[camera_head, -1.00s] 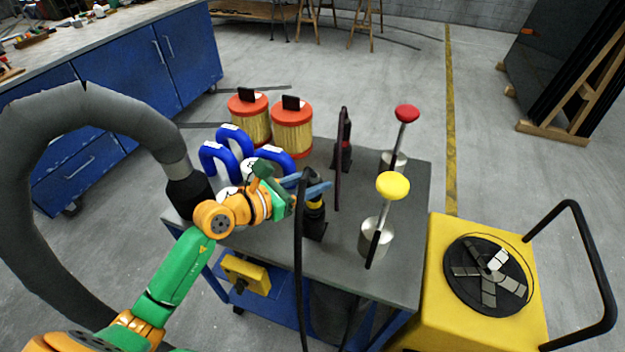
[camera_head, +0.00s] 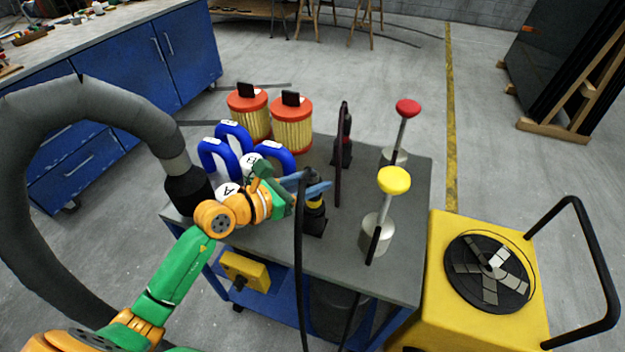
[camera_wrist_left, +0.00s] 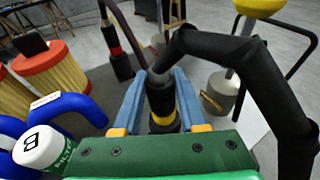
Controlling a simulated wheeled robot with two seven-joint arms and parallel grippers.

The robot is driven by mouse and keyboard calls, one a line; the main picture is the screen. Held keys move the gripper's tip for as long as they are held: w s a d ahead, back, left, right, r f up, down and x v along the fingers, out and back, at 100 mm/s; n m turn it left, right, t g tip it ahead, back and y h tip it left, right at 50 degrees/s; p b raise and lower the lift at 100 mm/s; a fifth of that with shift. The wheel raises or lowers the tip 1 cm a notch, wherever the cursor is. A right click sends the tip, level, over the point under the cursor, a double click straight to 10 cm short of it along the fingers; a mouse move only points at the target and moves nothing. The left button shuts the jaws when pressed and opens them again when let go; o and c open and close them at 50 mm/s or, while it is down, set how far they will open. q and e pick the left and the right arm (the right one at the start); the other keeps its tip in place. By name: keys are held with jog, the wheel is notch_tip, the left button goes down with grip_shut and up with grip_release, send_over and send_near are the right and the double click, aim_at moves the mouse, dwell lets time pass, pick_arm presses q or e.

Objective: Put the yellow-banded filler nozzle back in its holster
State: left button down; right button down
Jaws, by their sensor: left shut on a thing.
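The yellow-banded filler nozzle (camera_wrist_left: 160,95) is black and stands between the blue fingers of my left gripper (camera_wrist_left: 158,92) in the left wrist view. My left gripper (camera_head: 318,187) is shut on it in the head view, above the cart's front middle. A black hose (camera_head: 299,265) arcs from the nozzle and hangs over the cart's front edge. A black holster with a yellow band (camera_head: 314,224) stands upright on the cart directly below the fingers. The nozzle's lower end is hidden, so I cannot tell how deep it sits in the holster. My right gripper is out of view.
A red-banded holster (camera_head: 342,152) stands farther back on the grey cart top (camera_head: 345,262). Yellow-knobbed (camera_head: 394,181) and red-knobbed (camera_head: 407,109) rods rise from metal cups on the right. Blue handles (camera_head: 235,135), white bottles and orange filters (camera_head: 292,125) crowd the left.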

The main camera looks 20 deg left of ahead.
pick_arm(q)
jog(key=shift+f+b, duration=0.45)
jog(key=shift+f, duration=0.1)
jog(key=shift+s+f, duration=0.1)
grip_release()
jog(key=v, duration=0.8)
jog(key=shift+p, duration=0.45)
dwell(0.4)
